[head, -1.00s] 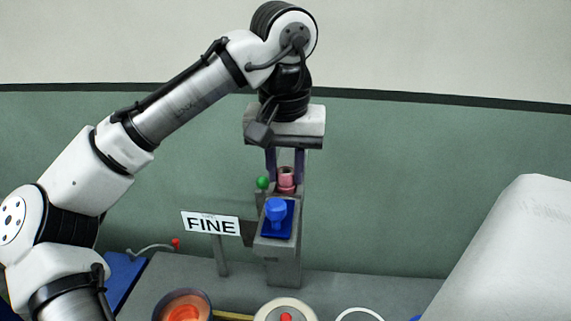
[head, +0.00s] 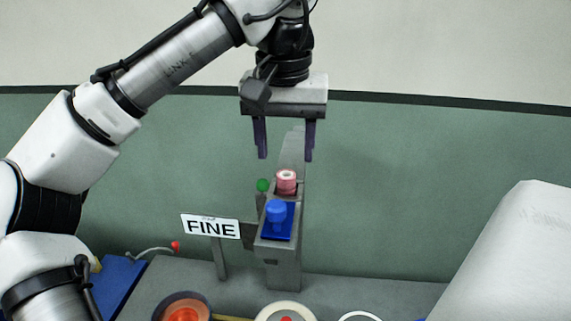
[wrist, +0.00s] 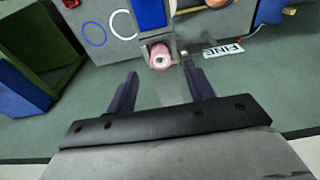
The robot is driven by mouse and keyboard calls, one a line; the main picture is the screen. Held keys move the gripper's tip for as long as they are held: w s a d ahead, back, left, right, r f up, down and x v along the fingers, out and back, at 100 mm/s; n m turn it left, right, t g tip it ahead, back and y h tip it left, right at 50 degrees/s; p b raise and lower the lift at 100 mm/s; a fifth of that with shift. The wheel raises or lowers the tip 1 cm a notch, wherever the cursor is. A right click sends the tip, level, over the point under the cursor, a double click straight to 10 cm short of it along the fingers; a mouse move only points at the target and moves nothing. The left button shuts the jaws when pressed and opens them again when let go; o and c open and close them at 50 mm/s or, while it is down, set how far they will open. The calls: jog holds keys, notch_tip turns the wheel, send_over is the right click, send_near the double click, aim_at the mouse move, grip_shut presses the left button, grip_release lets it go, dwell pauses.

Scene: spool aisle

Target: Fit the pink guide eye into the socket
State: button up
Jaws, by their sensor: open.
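The pink guide eye (head: 287,181), a short ring-topped cylinder, stands upright at the top of the grey stand (head: 285,262), behind a blue part. It also shows in the wrist view (wrist: 160,56), with its round hole visible. Its lower end and the socket under it are hidden, so I cannot tell how deep it sits. My gripper (head: 286,157) is open and empty above the guide eye, its two dark purple fingers spread to either side and clear of it. In the wrist view my gripper (wrist: 161,72) has nothing between its fingers.
A blue knob (head: 277,212) on a blue plate stands just in front of the guide eye. A green ball (head: 263,185) and a "FINE" sign (head: 211,226) are to the left. Spools (head: 285,312) lie on the bench in front.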

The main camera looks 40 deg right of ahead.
notch_tip(320, 180, up, 9)
jog(key=p, duration=0.2)
jog(key=shift+s+a+f, duration=0.2)
jog(key=shift+s+a, duration=0.15)
jog(key=shift+a, duration=0.05)
